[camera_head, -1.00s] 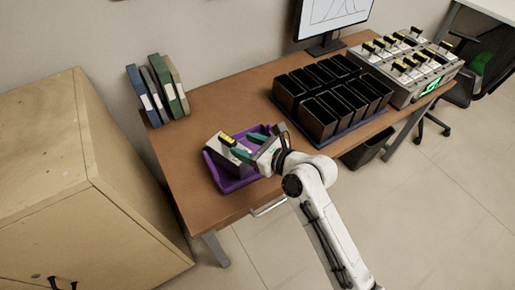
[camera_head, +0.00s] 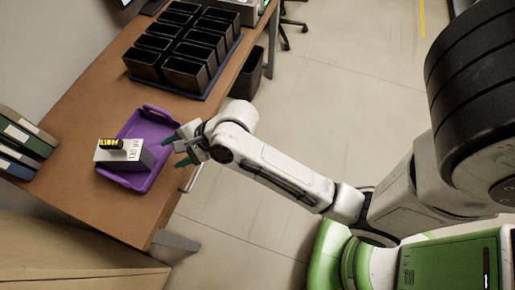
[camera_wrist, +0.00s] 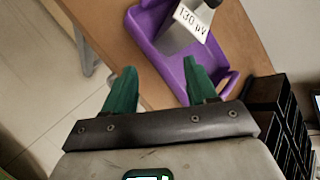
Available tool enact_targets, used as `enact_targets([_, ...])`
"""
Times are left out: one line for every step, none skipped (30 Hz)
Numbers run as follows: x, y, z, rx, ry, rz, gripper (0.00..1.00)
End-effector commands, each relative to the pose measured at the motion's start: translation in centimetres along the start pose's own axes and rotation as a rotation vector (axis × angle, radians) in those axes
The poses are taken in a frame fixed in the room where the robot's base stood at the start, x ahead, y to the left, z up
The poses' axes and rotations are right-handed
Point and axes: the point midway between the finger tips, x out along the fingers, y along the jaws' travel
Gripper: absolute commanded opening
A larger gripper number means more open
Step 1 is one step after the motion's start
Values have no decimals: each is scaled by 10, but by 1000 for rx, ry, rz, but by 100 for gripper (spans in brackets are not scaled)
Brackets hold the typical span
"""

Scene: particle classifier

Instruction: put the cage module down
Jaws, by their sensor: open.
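The cage module (camera_head: 140,158) is a pale grey block with a black and yellow handle on top. It stands upright in the purple tray (camera_head: 161,112) on the brown desk. In the wrist view the module (camera_wrist: 190,24) shows only partly at the top, with a label reading 130 µV, beside the tray wall (camera_wrist: 150,52). My gripper (camera_head: 179,150) is open and empty, just right of the module and near the tray's right side. Its two green fingers (camera_wrist: 160,68) are spread and do not touch the module.
Black bins (camera_head: 185,74) stand on a blue base (camera_head: 222,74) farther back on the desk (camera_head: 85,120). Binders (camera_head: 27,135) stand at the left. A wooden cabinet (camera_head: 75,268) is at the lower left. A black waste bin (camera_head: 248,80) is beside the desk. Open floor lies to the right.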

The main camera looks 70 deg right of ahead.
Motion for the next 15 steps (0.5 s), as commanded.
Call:
enact_targets([-6,13,-8,-136,40,47,57])
enact_targets([-9,21,-13,-224,60,79,57])
enact_targets([-15,31,-19,-338,85,122,57])
enact_targets([-19,38,-24,-423,101,157,57])
enact_targets([-23,46,-28,-507,113,195,57])
enact_targets([-30,55,-34,-618,127,245,57])
enact_targets([-35,62,-39,-701,135,285,57])
enact_targets([-40,69,-43,-781,138,327,57])
enact_targets([-47,78,-49,-888,140,384,57])
enact_targets([-53,84,-53,-966,139,428,57])
enact_targets([-59,91,-57,-1044,134,473,57])
enact_targets([-68,100,-62,-1144,122,535,57])
enact_targets([-74,106,-65,-1217,110,581,57])
enact_targets([-81,112,-69,-1287,97,627,57])
enact_targets([-90,120,-72,-1374,72,687,57])
